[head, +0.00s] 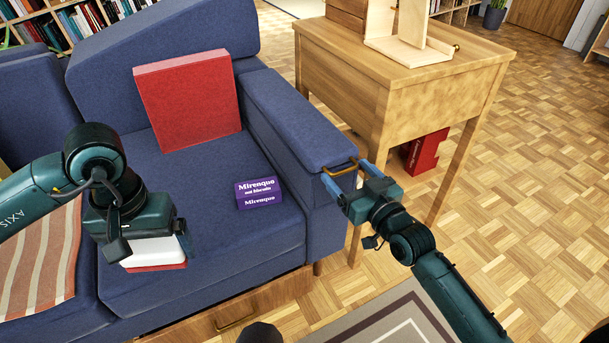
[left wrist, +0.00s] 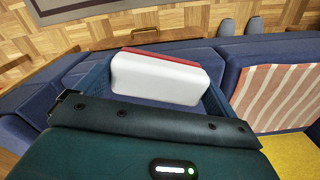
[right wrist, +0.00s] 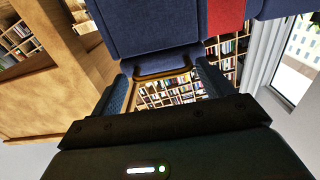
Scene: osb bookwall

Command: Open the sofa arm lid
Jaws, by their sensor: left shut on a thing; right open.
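The sofa arm lid (head: 290,118) is the blue padded top of the sofa's right arm and lies flat on it. A brass handle (head: 340,167) sticks out from its front end; it also shows in the right wrist view (right wrist: 163,73). My right gripper (head: 347,177) is open, its fingers on either side of the handle; I cannot tell whether they touch it. The lid's underside or end (right wrist: 150,30) fills the top of the right wrist view. My left gripper (head: 150,235) is shut on a white and red block (head: 155,253), above the seat; the block also shows in the left wrist view (left wrist: 155,78).
A purple box (head: 259,193) lies on the blue seat near the arm, and a red cushion (head: 188,100) leans on the backrest. A wooden table (head: 410,90) stands close beyond the arm. A striped blanket (head: 42,265) lies at the left. A drawer (head: 230,310) sits under the seat.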

